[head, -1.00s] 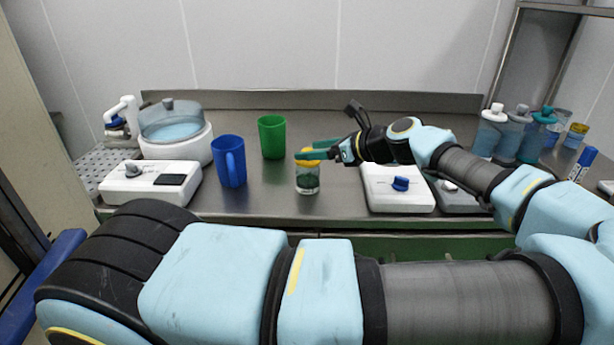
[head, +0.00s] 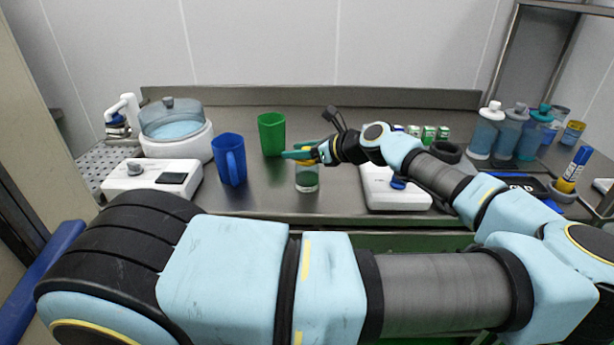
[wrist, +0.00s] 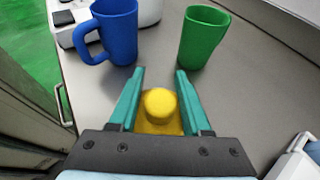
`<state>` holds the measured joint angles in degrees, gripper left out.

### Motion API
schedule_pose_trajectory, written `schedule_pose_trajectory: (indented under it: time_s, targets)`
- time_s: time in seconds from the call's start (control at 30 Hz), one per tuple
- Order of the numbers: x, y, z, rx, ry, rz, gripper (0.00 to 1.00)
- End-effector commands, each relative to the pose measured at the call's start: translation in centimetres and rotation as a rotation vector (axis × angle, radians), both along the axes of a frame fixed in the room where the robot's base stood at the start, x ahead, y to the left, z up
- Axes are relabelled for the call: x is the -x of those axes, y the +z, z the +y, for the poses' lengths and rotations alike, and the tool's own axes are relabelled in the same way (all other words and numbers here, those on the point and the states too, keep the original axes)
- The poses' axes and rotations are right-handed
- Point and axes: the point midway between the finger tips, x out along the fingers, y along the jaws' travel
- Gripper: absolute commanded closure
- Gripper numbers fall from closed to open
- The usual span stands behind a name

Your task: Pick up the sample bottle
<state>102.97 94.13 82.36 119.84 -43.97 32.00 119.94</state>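The sample bottle (head: 307,180) is a small clear jar with green contents and a yellow lid. It stands upright on the steel counter. In the wrist view its yellow lid (wrist: 159,104) lies between the two green fingers, near their base, with a gap on each side. My gripper (head: 298,153) is at lid height in the head view, its fingers partly covering the lid. In the wrist view my gripper (wrist: 160,74) is open. The bottle's body is hidden there below the lid.
A white device with a blue knob (head: 395,188) sits right of the bottle. Several capped bottles (head: 485,132) stand at the far right. The counter between has free room.

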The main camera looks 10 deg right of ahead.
Motion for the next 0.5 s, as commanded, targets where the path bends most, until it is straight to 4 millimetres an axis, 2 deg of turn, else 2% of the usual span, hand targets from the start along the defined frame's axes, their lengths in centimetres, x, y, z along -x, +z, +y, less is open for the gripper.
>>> schedule_pose_trajectory:
  time_s: [0.07,0.3,0.5]
  targets:
    - [0.02,-0.13,-0.07,0.001,-0.001,0.002,0.73]
    - [0.06,-0.24,-0.10,0.002,-0.001,0.004,1.00]
    - [0.08,-0.33,-0.10,0.002,0.000,0.005,1.00]
